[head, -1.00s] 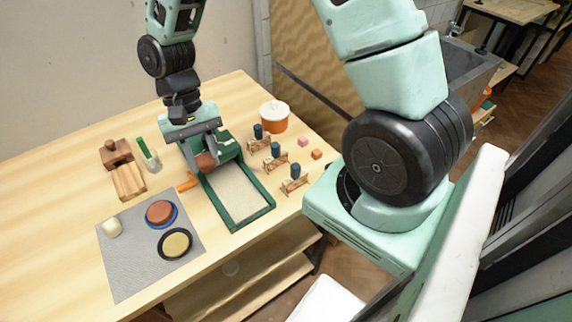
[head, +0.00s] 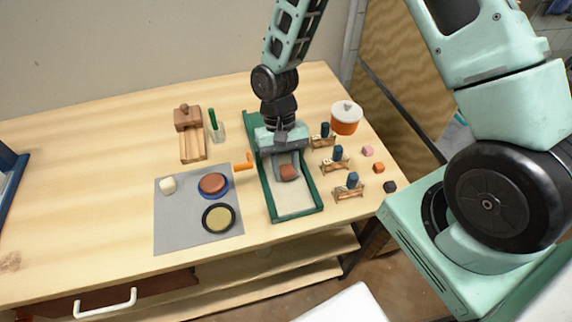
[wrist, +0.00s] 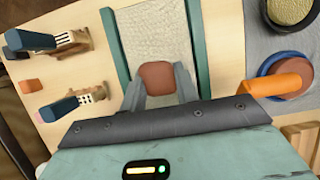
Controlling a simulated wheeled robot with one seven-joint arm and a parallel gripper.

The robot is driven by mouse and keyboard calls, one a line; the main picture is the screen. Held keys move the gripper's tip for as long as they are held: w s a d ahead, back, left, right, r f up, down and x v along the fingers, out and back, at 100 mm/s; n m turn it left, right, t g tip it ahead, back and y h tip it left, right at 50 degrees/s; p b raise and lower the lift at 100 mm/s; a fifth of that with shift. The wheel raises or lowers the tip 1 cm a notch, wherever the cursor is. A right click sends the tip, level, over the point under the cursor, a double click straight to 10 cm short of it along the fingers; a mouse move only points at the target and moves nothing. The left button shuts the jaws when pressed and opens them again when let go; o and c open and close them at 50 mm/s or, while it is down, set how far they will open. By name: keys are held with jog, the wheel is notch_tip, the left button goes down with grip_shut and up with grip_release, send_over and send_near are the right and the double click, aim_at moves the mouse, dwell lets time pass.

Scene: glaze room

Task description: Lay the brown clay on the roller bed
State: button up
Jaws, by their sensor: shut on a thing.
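The brown clay (head: 288,172) is a small reddish-brown block. My gripper (wrist: 157,88) is shut on it, with a finger on each side, and the clay (wrist: 157,74) shows between the fingertips in the wrist view. The roller bed (head: 293,202) is a long pale canvas strip in a green frame. It runs under my gripper, and its canvas also fills the top middle of the wrist view (wrist: 152,35). The clay is over the middle of the bed, between the side rails. I cannot tell whether it touches the canvas. My gripper and wrist hide the bed's back part.
An orange handle (head: 243,163) sticks out left of the bed. Several small wooden stands with blue tops (head: 338,157) line its right. A grey mat (head: 175,232) at left holds a brown disc on a blue plate (head: 213,185). An orange pot (head: 346,118) stands behind right.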

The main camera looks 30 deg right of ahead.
jog(key=shift+f, duration=0.25)
jog(key=o, duration=1.1)
jog(key=shift+r, duration=0.2)
jog(key=a+b+v, duration=0.1)
jog(key=b+v, duration=0.2)
jog(key=v, duration=0.9)
jog(key=s+a+r+n+t, duration=0.1)
jog(key=s+a+r+n, duration=0.1)
jog(key=s, duration=0.4)
jog(key=s+a+r+n+t, duration=0.2)
jog(key=s+r+n, duration=0.1)
jog(key=s, duration=0.4)
jog(key=s+a+r+n+t, duration=0.1)
jog(key=s+a+r+n, duration=0.1)
jog(key=s+n, duration=0.3)
jog(key=shift+s+r+t, duration=0.3)
jog(key=shift+s+r, duration=0.4)
jog(key=shift+s, duration=0.2)
